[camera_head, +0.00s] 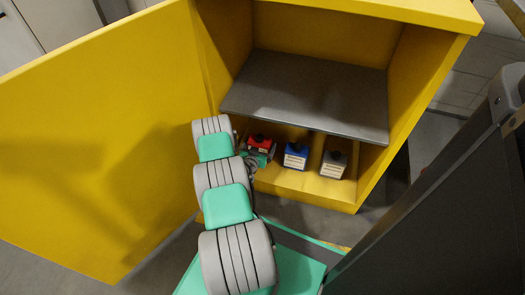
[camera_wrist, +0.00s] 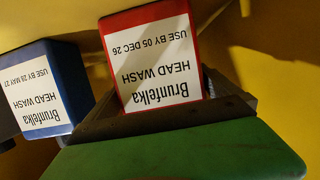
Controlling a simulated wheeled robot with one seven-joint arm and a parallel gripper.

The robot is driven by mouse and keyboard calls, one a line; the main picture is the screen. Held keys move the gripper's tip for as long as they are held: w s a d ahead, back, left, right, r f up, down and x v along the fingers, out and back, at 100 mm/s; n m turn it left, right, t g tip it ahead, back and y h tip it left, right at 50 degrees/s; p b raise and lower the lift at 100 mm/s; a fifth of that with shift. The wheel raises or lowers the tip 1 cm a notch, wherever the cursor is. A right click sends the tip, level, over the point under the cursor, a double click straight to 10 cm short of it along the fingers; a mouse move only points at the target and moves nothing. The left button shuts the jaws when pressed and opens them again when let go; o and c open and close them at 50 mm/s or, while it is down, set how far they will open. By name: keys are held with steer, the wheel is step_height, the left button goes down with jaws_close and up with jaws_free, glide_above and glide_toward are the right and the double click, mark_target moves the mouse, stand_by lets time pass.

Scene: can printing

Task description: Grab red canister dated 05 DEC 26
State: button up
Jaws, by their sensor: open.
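The red canister (camera_head: 260,141) stands at the left on the cabinet's lower level. In the wrist view the red canister (camera_wrist: 195,30) appears upside down, its white label reading "Brunfelka HEAD WASH USE BY 05 DEC 26". My gripper (camera_head: 259,158) is at the front of the red canister. In the wrist view my gripper (camera_wrist: 160,118) is open, its dark jaw parts close to the canister's label side. I cannot tell whether they touch it. The arm hides part of the canister's surroundings in the head view.
A dark shelf (camera_head: 305,95) hangs above. The yellow cabinet door (camera_head: 100,130) stands open at the left. A dark panel (camera_head: 440,200) is at the right.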

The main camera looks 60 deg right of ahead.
steer(key=shift+w, duration=0.1)
steer(key=c, duration=1.8)
